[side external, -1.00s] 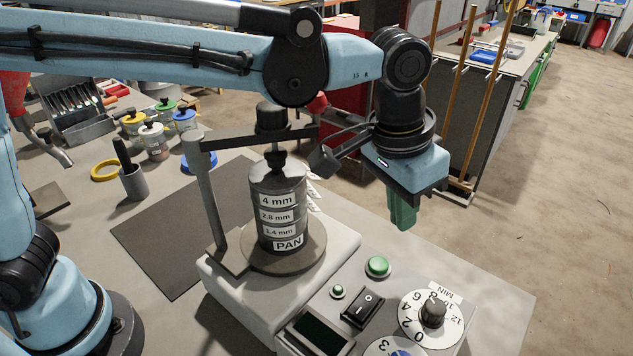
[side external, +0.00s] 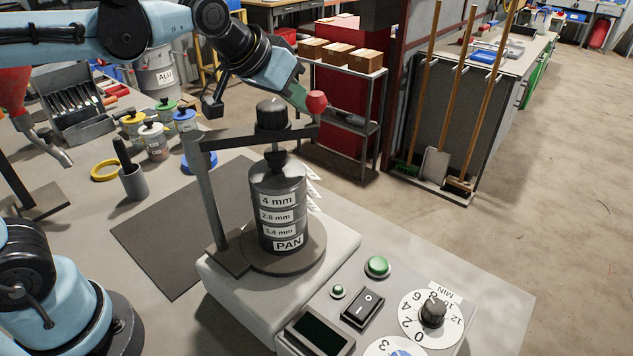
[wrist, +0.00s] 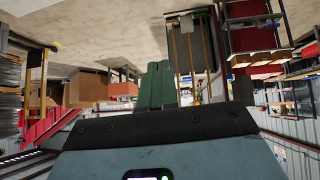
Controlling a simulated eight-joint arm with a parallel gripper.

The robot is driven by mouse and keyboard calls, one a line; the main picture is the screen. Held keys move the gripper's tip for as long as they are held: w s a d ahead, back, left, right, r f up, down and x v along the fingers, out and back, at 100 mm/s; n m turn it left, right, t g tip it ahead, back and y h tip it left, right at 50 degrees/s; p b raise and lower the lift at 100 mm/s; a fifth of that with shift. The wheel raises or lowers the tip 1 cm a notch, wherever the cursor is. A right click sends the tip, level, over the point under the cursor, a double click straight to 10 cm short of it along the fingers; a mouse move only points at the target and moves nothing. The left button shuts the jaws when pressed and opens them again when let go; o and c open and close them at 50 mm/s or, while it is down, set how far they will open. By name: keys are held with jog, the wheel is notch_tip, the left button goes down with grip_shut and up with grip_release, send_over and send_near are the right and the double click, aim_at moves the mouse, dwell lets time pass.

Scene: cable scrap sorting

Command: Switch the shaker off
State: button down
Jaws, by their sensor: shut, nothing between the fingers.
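The sieve shaker (side external: 335,235) stands on the bench with a sieve stack (side external: 279,212) labelled 4 mm, 2.8 mm, 1.4 mm and PAN. A clamp arm with a red ball knob (side external: 316,102) reaches over the stack. On the front panel are a black rocker switch (side external: 362,306) marked with a line and a circle, a large green button (side external: 377,266), a small green button (side external: 338,291), a dark display (side external: 320,335) and a MIN dial (side external: 432,312). My gripper (side external: 302,98) is high above and behind the stack, by the red knob in the picture. Its green fingers (wrist: 158,85) are together and empty.
Colour-lidded jars (side external: 153,137), a yellow tape ring (side external: 105,170) and a grey cup (side external: 133,182) stand on the bench at left. A dark mat (side external: 170,245) lies beside the shaker. A shelf with boxes (side external: 338,55) and brooms stand behind. The space above the panel is clear.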

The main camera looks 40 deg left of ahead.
jog(key=s+a+f+g+y, duration=0.1)
jog(key=s+a+f, duration=0.4)
jog(key=s+f, duration=0.5)
jog(key=s, duration=0.3)
jog(key=shift+g, duration=0.3)
